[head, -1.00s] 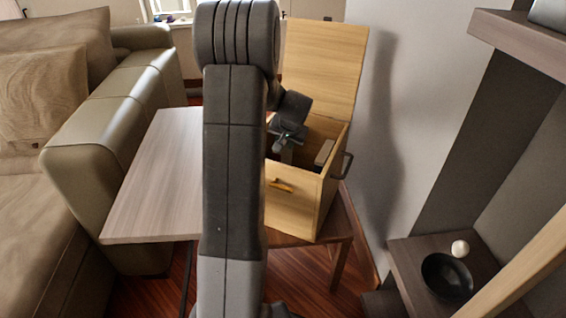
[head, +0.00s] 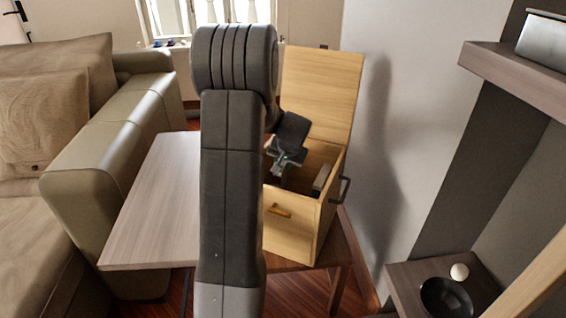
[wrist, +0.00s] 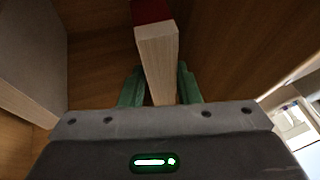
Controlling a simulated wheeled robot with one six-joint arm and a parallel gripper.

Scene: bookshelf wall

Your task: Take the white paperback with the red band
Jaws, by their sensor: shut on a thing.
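My gripper (head: 284,168) is down inside an open wooden box (head: 291,226), in the head view. In the wrist view, its green fingers (wrist: 160,88) are shut on a pale book (wrist: 158,60), one finger on each side. The book's near end is cream-white, and a red part shows at its far end. I take it for the white paperback with the red band; most of its cover is hidden. In the head view the held book cannot be made out clearly behind the box front and my arm.
A second, grey book (wrist: 30,55) stands apart to the left in the wrist view. The box's raised lid (head: 322,95) is behind my gripper, and the wall is close on the right. A pale table top (head: 150,205) lies left of the box, clear where visible.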

